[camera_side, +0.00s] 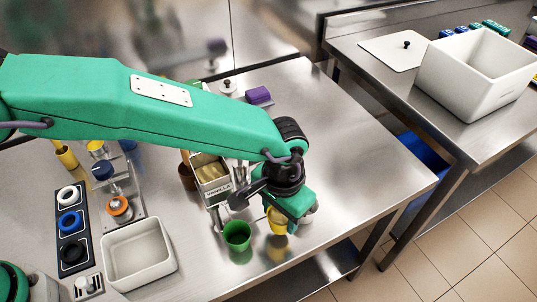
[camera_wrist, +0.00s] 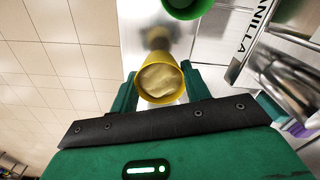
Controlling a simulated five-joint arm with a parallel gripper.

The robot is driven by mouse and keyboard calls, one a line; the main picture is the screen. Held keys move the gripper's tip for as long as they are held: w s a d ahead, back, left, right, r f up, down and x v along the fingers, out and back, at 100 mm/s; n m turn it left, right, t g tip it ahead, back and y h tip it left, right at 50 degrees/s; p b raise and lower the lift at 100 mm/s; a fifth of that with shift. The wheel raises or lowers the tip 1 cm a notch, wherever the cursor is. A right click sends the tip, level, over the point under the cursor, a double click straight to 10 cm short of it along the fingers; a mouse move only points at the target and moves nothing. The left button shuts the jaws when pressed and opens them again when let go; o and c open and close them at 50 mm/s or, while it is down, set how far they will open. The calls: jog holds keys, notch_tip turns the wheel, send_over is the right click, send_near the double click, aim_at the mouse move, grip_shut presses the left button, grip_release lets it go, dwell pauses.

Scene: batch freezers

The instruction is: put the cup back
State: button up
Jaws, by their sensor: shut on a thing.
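A yellow cup (camera_wrist: 160,80) with a pale cream filling is between the two fingers of my gripper (camera_wrist: 158,72) in the wrist view. In the side view the cup (camera_side: 276,221) shows partly under my gripper (camera_side: 284,212), near the front edge of the steel table. My gripper is shut on it and the cup looks roughly upright.
A metal tub labelled vanilla (camera_side: 216,190) stands behind the green cup. A white bin (camera_side: 138,253) and a dark strip with coloured rings (camera_side: 71,228) are at left. Another yellow cup (camera_side: 66,157) is farther back. The table's right side is clear.

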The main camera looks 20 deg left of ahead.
aim_at(280, 222)
jog(key=shift+f, duration=1.55)
jog(key=shift+f, duration=0.1)
jog(key=o, duration=1.1)
jog(key=shift+c, duration=0.2)
notch_tip(280, 222, up, 12)
